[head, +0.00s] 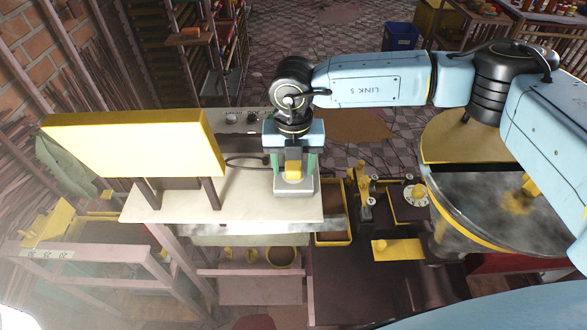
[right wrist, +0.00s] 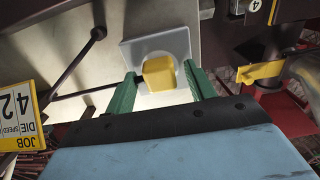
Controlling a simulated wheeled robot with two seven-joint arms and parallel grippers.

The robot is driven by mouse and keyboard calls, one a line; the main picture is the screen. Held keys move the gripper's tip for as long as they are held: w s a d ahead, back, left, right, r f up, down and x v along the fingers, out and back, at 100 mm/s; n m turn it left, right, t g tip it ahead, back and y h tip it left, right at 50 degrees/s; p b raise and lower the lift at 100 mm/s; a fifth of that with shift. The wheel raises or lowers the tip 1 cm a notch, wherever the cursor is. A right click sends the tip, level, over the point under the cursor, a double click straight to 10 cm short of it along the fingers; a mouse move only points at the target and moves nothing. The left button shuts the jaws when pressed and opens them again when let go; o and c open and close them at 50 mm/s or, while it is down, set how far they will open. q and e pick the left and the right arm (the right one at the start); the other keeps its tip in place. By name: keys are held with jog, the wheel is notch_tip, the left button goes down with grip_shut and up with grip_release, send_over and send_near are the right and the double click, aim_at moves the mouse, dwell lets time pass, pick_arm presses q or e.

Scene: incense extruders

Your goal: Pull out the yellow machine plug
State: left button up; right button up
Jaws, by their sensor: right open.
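The yellow plug (head: 292,170) sits at a grey socket plate (head: 293,188) near the right end of the pale bench top. In the right wrist view the plug (right wrist: 159,73) is a yellow block in front of the round face of the grey plate (right wrist: 181,46). My right gripper (head: 292,167) comes down over it from behind. Its two green fingers stand apart, one on each side of the plug, and in the right wrist view (right wrist: 160,84) gaps show between them and the plug. My left gripper is not in view.
A large yellow-edged panel (head: 130,149) stands on the bench top (head: 235,205) to the left. A dark cable (head: 243,159) runs behind the socket. A yellow-rimmed round vat (head: 480,205) and small yellow-and-black fittings (head: 362,195) stand to the right.

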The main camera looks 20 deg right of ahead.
aim_at(293, 165)
jog(key=shift+f, duration=0.1)
jog(key=shift+c, duration=0.3)
grip_shut()
jog(key=shift+r, duration=0.25)
jog(key=shift+r+p, duration=1.3)
jog(key=shift+r, duration=1.55)
